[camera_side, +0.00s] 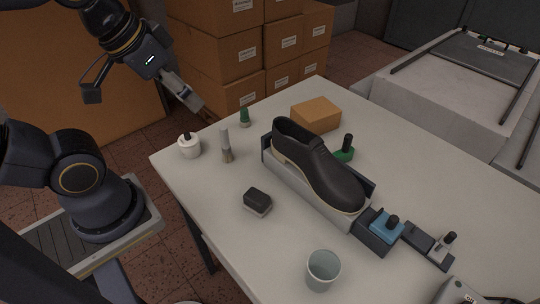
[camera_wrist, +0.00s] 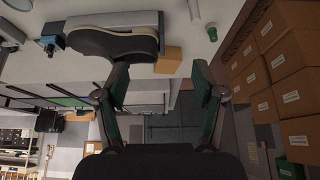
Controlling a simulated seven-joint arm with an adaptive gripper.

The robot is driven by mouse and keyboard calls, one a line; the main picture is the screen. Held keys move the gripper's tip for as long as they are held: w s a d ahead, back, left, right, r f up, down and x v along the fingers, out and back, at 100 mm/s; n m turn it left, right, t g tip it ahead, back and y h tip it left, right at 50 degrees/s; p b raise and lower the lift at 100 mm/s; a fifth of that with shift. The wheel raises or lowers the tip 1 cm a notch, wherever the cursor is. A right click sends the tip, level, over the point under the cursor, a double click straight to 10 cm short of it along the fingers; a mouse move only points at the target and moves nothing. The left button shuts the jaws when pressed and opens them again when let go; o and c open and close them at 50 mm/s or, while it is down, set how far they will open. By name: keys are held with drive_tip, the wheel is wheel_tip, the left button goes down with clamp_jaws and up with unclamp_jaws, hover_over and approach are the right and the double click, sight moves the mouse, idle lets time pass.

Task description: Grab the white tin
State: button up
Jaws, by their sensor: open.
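The white tin (camera_side: 189,150) is a small round pot with a dark knob or brush handle on top. It stands upright at the table's left corner in the side view. I cannot make it out in the wrist view. My gripper (camera_side: 195,103) is above and behind the tin in the side view, apart from it and touching nothing. In the wrist view my gripper (camera_wrist: 160,75) has its two fingers spread wide with nothing held between them.
A grey-topped upright brush or bottle (camera_side: 226,147) stands close right of the tin, with a small green-topped bottle (camera_side: 244,118) behind. A black shoe (camera_side: 318,168) lies mid-table. Cardboard boxes (camera_side: 225,50) are stacked beyond the table. The near left table top is mostly clear.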

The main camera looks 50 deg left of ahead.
drive_tip(key=o, duration=0.3)
drive_tip(key=shift+o, duration=0.2)
drive_tip(key=n+g, duration=0.4)
drive_tip(key=g, duration=0.2)
hover_over(185, 134)
wheel_tip(185, 134, down, 10)
drive_tip(key=shift+n, duration=0.3)
wheel_tip(185, 134, down, 11)
drive_tip(key=shift+r, duration=0.2)
drive_tip(key=shift+w+f, duration=0.15)
drive_tip(key=shift+f, duration=1.3)
drive_tip(key=shift+w+f, duration=0.15)
drive_tip(key=shift+f, duration=1.3)
